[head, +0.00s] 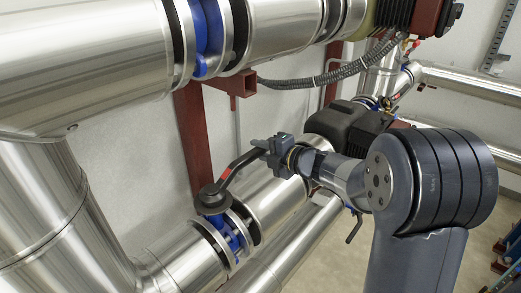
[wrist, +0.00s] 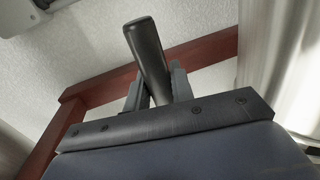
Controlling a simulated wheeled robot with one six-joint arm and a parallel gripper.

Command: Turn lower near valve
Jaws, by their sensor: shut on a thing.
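The lower near valve (head: 222,228) is a blue butterfly valve between flanges on the lower silver pipe. Its black lever handle (head: 240,164) with a red band rises from a round black hub (head: 211,197) and slants up to the right. My gripper (head: 270,150) is at the far end of the lever, with its jaws shut on it. In the wrist view the black lever (wrist: 148,50) stands tilted between the two fingers (wrist: 158,88) and sticks out past them. The hub is out of the wrist view.
A large silver pipe (head: 80,70) with another blue valve (head: 208,35) runs above. A dark actuator (head: 350,125) sits on the lower pipe close to my wrist. A red steel post (head: 193,140) stands behind the lever, before a pale wall.

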